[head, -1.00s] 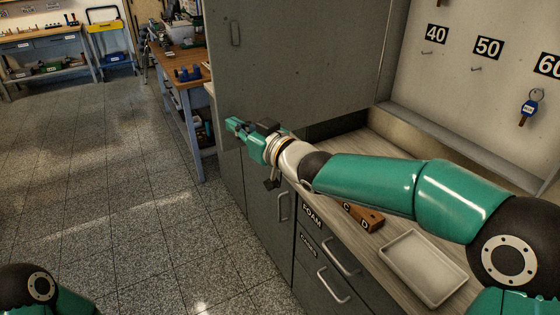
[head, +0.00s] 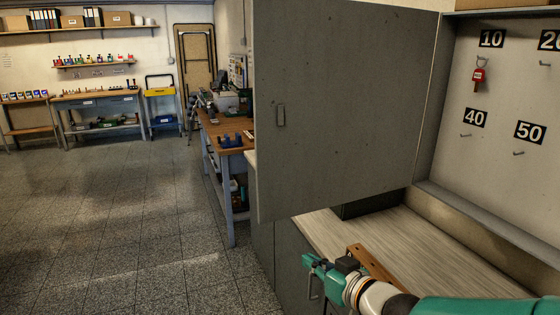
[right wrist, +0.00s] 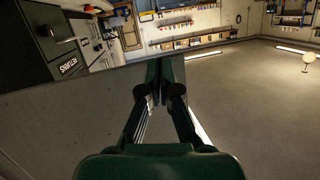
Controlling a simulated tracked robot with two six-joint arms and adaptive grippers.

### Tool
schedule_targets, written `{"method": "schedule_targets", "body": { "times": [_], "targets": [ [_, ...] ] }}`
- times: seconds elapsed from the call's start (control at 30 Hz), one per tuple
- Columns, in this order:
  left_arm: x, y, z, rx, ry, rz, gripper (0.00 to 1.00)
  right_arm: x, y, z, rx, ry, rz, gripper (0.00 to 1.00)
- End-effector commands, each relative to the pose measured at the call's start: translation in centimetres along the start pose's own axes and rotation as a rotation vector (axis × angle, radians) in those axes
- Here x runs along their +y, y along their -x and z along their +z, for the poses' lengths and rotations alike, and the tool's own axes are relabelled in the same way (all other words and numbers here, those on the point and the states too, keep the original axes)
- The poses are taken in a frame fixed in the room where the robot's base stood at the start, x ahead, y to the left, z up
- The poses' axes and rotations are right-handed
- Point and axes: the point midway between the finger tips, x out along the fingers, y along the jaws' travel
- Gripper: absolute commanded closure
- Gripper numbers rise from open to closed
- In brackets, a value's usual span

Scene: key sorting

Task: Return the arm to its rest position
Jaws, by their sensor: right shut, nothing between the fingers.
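My right arm comes in from the lower right of the head view. Its green gripper (head: 310,266) is in front of the counter, below the open cabinet door, and holds nothing. In the right wrist view the two fingers (right wrist: 165,72) are together, with a grey panel edge and open floor beyond them. My left gripper is not in the head view.
The grey cabinet door (head: 345,110) stands open. The key board (head: 495,170) has numbered hooks and a red key (head: 478,76). A brown wooden block (head: 372,268) lies on the counter (head: 430,255) behind my gripper. Free floor (head: 130,220) lies to the left.

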Motion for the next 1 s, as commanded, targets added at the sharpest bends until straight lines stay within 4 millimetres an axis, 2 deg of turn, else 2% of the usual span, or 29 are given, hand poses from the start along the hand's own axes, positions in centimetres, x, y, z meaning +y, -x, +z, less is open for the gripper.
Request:
{"method": "schedule_targets", "body": {
  "times": [0.03,0.13,0.23,0.3,0.4,0.5,0.6,0.73,0.8,1.0],
  "targets": [
    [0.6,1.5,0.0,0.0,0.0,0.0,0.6,0.9,-0.4,3.3,-0.086,-0.064,0.018,1.0],
    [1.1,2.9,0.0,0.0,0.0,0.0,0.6,2.2,-0.3,10.9,-0.247,-0.196,0.062,1.0],
    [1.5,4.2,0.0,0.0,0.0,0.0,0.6,2.3,1.3,18.5,-0.409,-0.328,0.11,1.0],
    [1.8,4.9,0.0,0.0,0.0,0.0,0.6,1.7,3.2,23.6,-0.528,-0.421,0.144,1.0],
    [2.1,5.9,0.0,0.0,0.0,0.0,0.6,0.0,6.8,30.1,-0.696,-0.543,0.192,1.0],
    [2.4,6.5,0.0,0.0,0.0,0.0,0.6,-2.4,10.7,35.1,-0.852,-0.645,0.232,1.0],
    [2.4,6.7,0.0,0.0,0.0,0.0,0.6,-4.7,14.1,38.3,-0.977,-0.712,0.261,1.0],
    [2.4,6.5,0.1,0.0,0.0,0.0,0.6,-6.5,17.1,40.1,-1.079,-0.747,0.291,1.0],
    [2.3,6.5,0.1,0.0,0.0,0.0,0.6,-6.6,17.8,40.3,-1.101,-0.747,0.301,1.0],
    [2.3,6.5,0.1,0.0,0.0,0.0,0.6,-6.5,17.7,40.3,-1.103,-0.723,0.285,1.0]
  ]
}}
